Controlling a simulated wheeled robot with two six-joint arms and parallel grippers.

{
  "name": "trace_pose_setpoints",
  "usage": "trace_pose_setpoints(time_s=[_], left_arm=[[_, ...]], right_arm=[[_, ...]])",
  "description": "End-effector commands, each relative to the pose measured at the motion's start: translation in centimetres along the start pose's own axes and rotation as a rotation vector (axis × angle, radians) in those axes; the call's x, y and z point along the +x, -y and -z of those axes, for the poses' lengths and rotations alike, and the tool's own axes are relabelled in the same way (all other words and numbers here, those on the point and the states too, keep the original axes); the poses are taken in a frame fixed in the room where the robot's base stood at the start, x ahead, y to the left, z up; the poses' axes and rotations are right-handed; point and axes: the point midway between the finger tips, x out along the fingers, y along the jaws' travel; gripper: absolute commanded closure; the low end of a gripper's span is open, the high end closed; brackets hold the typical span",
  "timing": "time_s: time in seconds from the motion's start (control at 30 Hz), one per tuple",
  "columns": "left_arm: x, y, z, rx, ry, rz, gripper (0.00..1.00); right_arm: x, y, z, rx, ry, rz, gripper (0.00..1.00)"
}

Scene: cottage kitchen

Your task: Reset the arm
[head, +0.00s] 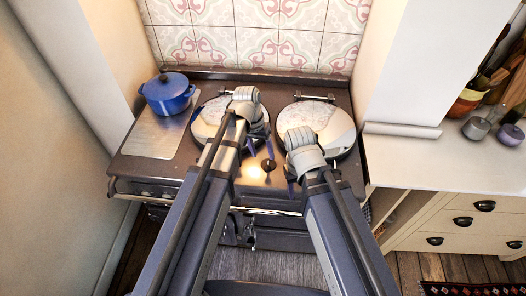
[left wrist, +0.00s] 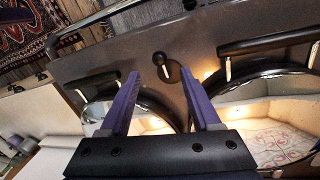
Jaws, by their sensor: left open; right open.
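My left gripper (head: 260,147) is over the middle of the stove, between the two round lids. In the left wrist view its two purple fingers (left wrist: 160,73) stand apart with nothing between them. My right gripper (head: 300,182) is lower and to the right, near the stove's front edge by the right lid. It is open; its fingers are partly hidden by its wrist, and no held object shows. Both of my arms reach forward from the bottom of the head view.
The dark stove (head: 190,171) has a left round lid (head: 207,118) and a right round lid (head: 335,125). A blue pot (head: 168,95) stands at its back left. A white counter (head: 430,160) with a bowl and small containers is at right. Walls flank the stove.

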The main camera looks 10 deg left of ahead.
Motion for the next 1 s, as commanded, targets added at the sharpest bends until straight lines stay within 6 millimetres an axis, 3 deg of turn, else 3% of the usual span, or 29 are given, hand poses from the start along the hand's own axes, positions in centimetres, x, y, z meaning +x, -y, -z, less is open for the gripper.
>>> trace_pose_setpoints(time_s=[0.23,0.5,0.6,1.0], left_arm=[[0.6,-0.3,-0.7,0.006,0.004,0.01,0.36],[5.2,-2.3,-10.6,0.092,0.056,0.212,0.36],[5.7,-2.4,-12.6,0.111,0.063,0.268,0.36],[5.6,-2.4,-12.9,0.115,0.064,0.292,0.36]], right_arm=[[0.5,0.0,0.0,0.0,0.0,0.0,0.5],[4.3,0.4,0.2,0.0,0.0,0.0,0.5],[4.8,0.5,0.3,0.0,0.0,0.0,0.5],[4.7,0.5,0.3,0.0,0.0,0.0,0.5]])
